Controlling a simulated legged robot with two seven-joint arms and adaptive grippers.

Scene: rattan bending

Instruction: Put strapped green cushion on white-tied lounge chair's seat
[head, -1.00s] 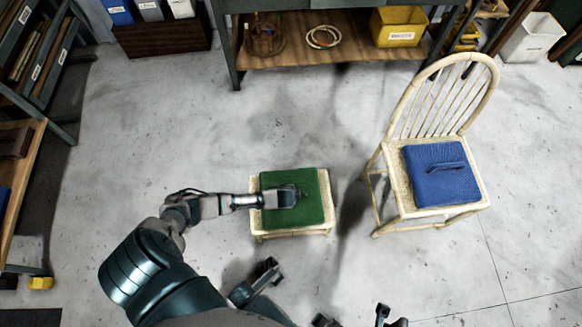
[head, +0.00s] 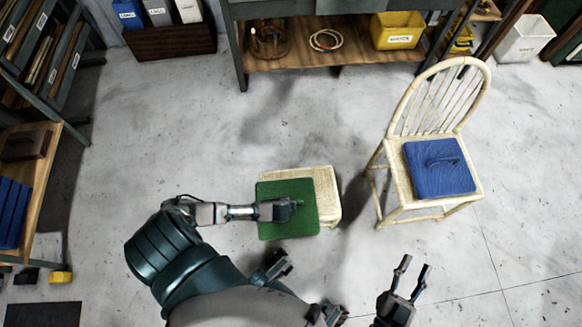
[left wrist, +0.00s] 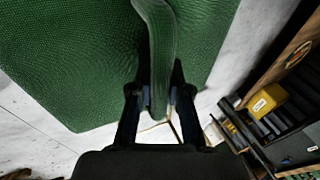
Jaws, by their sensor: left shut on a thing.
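My left gripper (head: 292,208) is shut on the strap of the green cushion (head: 275,230). In the left wrist view the strap (left wrist: 158,45) passes between the two fingers, and the cushion (left wrist: 60,60) fills the upper left. In the head view the cushion overlaps the front left of a low woven stool (head: 318,180); its exact height above the stool is hard to tell. My right gripper (head: 415,264) is open and empty over the floor at lower right. No chair with clear white ties shows in these views.
A pale rattan chair (head: 398,185) with a spindle back stands at right, a blue strapped cushion (head: 440,178) on its seat. A workbench with a lower shelf (head: 350,55) and a yellow bin (head: 397,30) are behind. Shelves (head: 45,145) line the left. Open floor lies between.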

